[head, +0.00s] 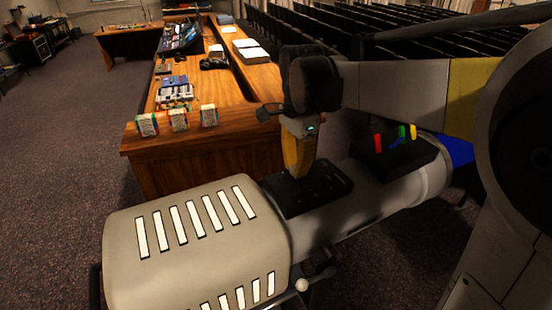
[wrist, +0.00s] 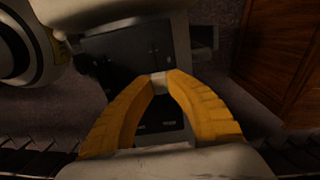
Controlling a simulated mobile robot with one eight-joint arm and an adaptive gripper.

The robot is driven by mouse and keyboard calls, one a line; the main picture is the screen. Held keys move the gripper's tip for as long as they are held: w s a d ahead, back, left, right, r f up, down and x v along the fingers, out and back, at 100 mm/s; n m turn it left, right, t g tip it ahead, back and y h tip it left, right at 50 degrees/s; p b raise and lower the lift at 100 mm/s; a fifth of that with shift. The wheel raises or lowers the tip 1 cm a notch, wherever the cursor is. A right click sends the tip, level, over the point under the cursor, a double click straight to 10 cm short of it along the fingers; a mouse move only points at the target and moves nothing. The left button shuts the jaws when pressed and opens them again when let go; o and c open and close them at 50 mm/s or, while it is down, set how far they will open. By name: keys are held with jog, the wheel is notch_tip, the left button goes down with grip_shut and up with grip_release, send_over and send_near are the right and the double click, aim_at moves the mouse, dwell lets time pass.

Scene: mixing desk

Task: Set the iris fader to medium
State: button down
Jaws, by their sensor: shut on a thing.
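My gripper (head: 298,174) has yellow fingers and points down at the black control panel (head: 325,188) on top of the spotlight's pale housing. In the wrist view, the two yellow fingers (wrist: 159,80) close on a small pale grey piece (wrist: 159,87), which I take to be the iris fader's knob. The fingers hide most of it, and its position along its track cannot be read. The black panel also shows in the wrist view (wrist: 115,55), with a small light mark or knob (wrist: 153,48) beyond the fingertips. No labels are readable.
A black box with red, green, yellow and blue levers (head: 400,140) sits to the right on the spotlight. The beige vented housing (head: 185,230) lies to the left. A wooden desk (head: 190,128) with mixing consoles (head: 178,40) stands behind. Rows of dark seats fill the back right.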

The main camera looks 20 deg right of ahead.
jog(key=shift+d+f, duration=0.1)
jog(key=shift+d, duration=0.15)
jog(key=c, duration=1.3)
grip_release()
jog(key=shift+a, duration=0.1)
jog(key=shift+c, duration=0.2)
notch_tip(320, 180, up, 12)
